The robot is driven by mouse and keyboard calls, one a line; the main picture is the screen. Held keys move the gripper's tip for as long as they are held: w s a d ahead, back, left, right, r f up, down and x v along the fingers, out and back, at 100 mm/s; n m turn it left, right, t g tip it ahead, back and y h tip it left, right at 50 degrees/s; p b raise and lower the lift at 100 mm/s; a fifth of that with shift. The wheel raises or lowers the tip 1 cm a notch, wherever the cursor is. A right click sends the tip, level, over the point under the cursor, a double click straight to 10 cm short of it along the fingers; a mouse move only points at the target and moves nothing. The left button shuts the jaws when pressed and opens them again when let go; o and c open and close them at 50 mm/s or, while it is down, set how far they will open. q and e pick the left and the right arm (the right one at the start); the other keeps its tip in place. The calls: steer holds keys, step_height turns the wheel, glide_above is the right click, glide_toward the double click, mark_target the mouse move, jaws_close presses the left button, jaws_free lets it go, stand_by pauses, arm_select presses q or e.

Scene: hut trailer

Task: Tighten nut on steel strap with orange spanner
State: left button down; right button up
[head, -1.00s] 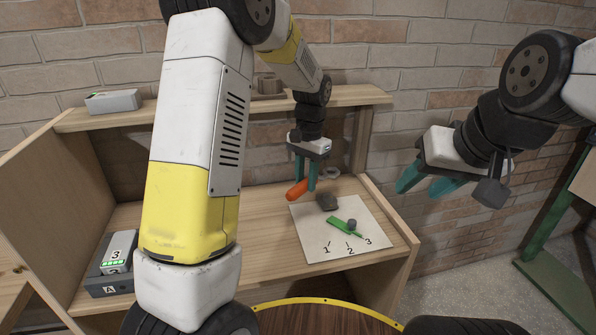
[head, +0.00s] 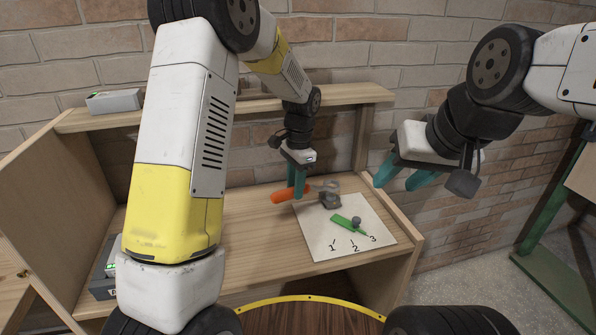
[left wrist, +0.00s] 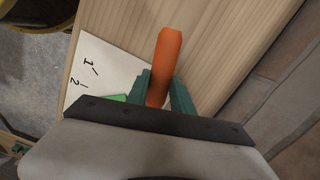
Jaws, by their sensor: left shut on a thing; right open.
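My left gripper (head: 297,183) is shut on the orange spanner (head: 284,194), gripping its handle over the bench. The handle also shows in the left wrist view (left wrist: 165,62), between the teal fingers (left wrist: 162,98). The spanner's grey head (head: 329,187) points right, at or just above a small dark-grey block (head: 330,201) on the white sheet. I cannot tell whether the head is around a nut; nut and strap are too small to make out. My right gripper (head: 400,180) is open and empty, to the right of the sheet and above it.
The white sheet (head: 322,235) is marked 1, 2, 3. A green pointer (head: 347,222) with a grey knob lies on it. A grey box (head: 114,101) stands on the upper shelf at left. The bench (head: 250,225) left of the sheet is clear.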

arm_select(q)
steer(key=shift+f, duration=0.85)
steer(key=s+d+n, duration=0.2)
steer(key=d+n, duration=0.1)
steer(key=n, duration=0.1)
steer(key=s+d+n, duration=0.2)
steer(key=d+n, duration=0.2)
steer(key=s+d+n, duration=0.1)
steer(key=d+n, duration=0.3)
steer(key=shift+s+d+f+h, duration=0.15)
steer(key=shift+s+f+h, duration=0.05)
steer(key=shift+s+h, duration=0.2)
steer(key=shift+f, duration=0.1)
steer(key=shift+f, duration=1.05)
